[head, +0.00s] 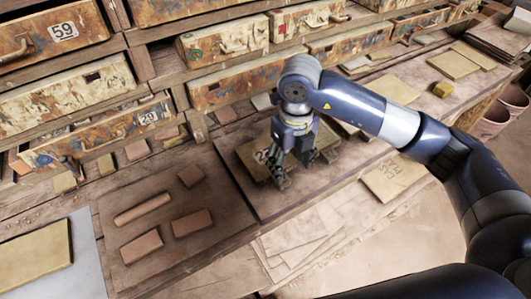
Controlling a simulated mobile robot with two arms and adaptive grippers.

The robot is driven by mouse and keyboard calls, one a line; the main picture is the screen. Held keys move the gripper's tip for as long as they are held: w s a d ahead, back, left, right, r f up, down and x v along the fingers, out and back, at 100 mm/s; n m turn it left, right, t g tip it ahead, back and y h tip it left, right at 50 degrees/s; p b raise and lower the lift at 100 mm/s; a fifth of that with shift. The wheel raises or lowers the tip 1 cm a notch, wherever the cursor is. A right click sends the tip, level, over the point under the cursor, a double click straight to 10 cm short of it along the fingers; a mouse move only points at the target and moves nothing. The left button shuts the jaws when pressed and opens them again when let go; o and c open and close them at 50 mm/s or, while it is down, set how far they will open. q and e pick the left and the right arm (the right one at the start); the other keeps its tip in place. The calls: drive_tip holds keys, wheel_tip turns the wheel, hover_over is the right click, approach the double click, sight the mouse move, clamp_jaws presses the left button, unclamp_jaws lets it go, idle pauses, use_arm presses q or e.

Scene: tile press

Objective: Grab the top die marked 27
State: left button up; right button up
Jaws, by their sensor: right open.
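A tan, square-edged die (252,153) lies on the dark wooden board (240,193) at the middle of the bench. A dark marking that seems to start with a 2 shows on its top; my gripper hides the remainder, so I cannot read it fully. My right gripper (291,169) comes down from above over the die, its fingers open and pointing down. It covers the die's right part. I cannot tell whether the fingers touch it. My left gripper is not in view.
A board (138,255) with several clay pieces lies to the left. Drawers, one labelled 59 (52,38), line the back. Loose sheets (300,240) lie in front. Another marked tan slab (393,180) lies to the right, and pots (494,121) stand at the far right.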

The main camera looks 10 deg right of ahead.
sight(286, 183)
drive_tip(key=shift+s+f, duration=0.15)
drive_tip(key=shift+f, duration=0.7)
drive_tip(key=shift+f+p, duration=0.3)
drive_tip(key=f, duration=0.1)
drive_tip(key=f+p, duration=0.1)
drive_tip(key=f, duration=0.1)
drive_tip(key=f+p, duration=0.1)
drive_tip(key=shift+s+a+f, duration=0.25)
drive_tip(key=shift+a+f, duration=0.1)
drive_tip(key=shift+f, duration=0.15)
drive_tip(key=shift+c, duration=1)
clamp_jaws()
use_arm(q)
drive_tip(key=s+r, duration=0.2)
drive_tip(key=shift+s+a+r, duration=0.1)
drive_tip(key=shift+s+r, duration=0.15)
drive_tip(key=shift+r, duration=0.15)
use_arm(e)
drive_tip(key=shift+w, duration=0.1)
